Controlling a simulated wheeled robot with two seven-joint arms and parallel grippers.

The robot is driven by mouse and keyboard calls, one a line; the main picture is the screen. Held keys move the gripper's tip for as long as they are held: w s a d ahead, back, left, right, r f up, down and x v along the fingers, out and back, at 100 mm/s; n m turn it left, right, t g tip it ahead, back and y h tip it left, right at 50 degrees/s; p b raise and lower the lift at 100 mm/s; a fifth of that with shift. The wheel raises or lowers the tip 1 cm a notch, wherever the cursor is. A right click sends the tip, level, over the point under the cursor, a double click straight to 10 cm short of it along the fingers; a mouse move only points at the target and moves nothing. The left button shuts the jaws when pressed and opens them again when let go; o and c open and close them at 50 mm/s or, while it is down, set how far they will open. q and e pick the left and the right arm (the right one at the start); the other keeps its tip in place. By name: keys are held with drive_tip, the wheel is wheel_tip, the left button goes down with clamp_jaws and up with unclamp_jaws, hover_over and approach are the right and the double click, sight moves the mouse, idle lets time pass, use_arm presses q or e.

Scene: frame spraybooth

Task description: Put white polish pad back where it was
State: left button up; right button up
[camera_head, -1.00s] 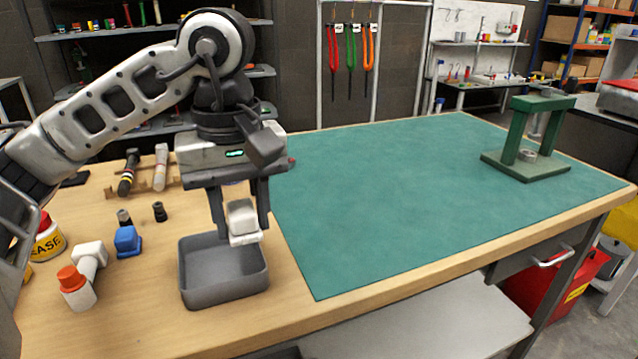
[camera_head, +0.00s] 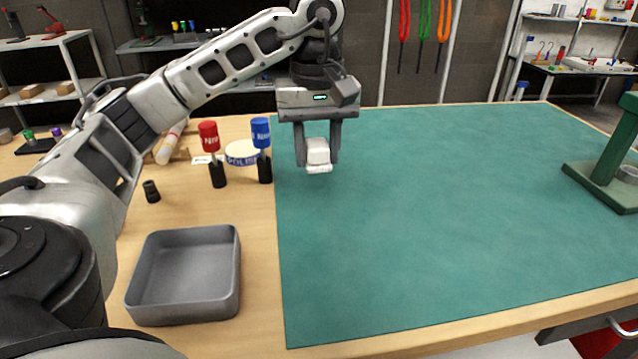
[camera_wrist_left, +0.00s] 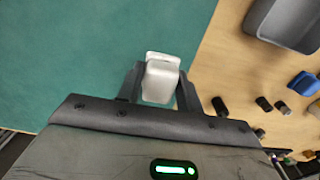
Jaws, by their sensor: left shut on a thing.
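The white polish pad (camera_head: 318,152) is a small white block, held between the two dark fingers of my left gripper (camera_head: 319,160). The gripper is shut on it and points down over the back left part of the green mat (camera_head: 420,220). The pad appears to be above the mat; its exact height is hard to tell. In the left wrist view the pad (camera_wrist_left: 160,80) sits between the fingers with green mat beyond it. My right gripper is not in view.
An empty grey tray (camera_head: 145,308) stands front left on the wooden tabletop. Close left of the gripper are a blue-capped item (camera_head: 261,133), a red-capped item (camera_head: 209,137) and a round white tin (camera_head: 241,153). A green stand (camera_head: 612,160) is at the right.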

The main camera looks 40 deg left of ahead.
sight(318, 194)
use_arm(q)
drive_tip(key=f, duration=0.1)
drive_tip(key=w+a+f, duration=0.2)
drive_tip(key=f, duration=0.1)
drive_tip(key=shift+w, duration=0.15)
drive_tip(key=shift+w+a+f, duration=0.3)
drive_tip(key=shift+f, duration=0.2)
wheel_tip(318, 194, down, 3)
drive_tip(key=shift+w+a+f, duration=0.1)
drive_tip(key=shift+a+f, duration=0.05)
drive_tip(key=shift+f, duration=0.05)
drive_tip(key=shift+f+b, duration=0.2)
drive_tip(key=shift+b, duration=0.1)
drive_tip(key=o, duration=1)
drive_tip(key=shift+c, duration=0.2)
drive_tip(key=shift+r, duration=0.1)
